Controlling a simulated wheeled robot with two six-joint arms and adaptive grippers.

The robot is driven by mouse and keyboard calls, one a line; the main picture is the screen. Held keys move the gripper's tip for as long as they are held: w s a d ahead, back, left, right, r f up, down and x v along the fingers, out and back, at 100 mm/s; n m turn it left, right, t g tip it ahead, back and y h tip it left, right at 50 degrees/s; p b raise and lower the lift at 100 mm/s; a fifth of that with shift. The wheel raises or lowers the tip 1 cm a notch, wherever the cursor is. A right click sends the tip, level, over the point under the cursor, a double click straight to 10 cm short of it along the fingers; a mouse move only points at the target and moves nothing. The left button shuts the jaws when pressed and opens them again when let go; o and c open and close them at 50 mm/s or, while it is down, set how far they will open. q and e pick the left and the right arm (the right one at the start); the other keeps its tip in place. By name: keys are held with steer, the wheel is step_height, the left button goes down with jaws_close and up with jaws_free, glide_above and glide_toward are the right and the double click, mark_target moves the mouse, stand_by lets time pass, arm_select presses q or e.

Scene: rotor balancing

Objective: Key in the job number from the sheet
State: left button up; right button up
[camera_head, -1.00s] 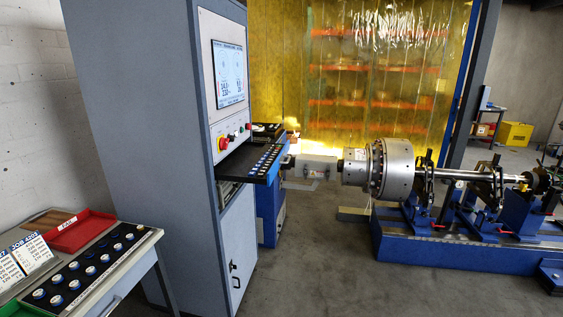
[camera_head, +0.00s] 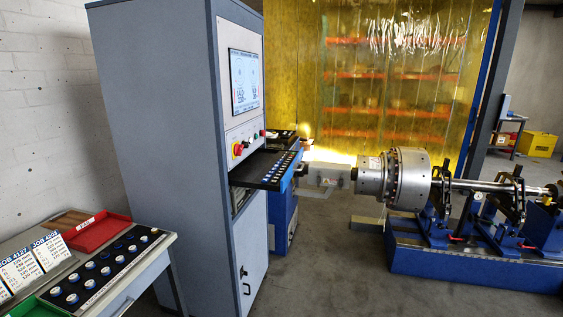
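The tall grey control cabinet (camera_head: 160,130) stands left of centre. A dark keyboard shelf (camera_head: 266,168) with rows of keys juts out to the right below the screen. A red and yellow emergency stop (camera_head: 238,149) sits on the panel above it. Neither of my grippers is in view.
The side table (camera_head: 150,262) holds a red tray (camera_head: 98,232), a green tray (camera_head: 38,307) and a black board (camera_head: 102,274) of round weights. A large rotor (camera_head: 408,178) lies on the blue balancing machine (camera_head: 480,266) at right. Grey floor between is clear.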

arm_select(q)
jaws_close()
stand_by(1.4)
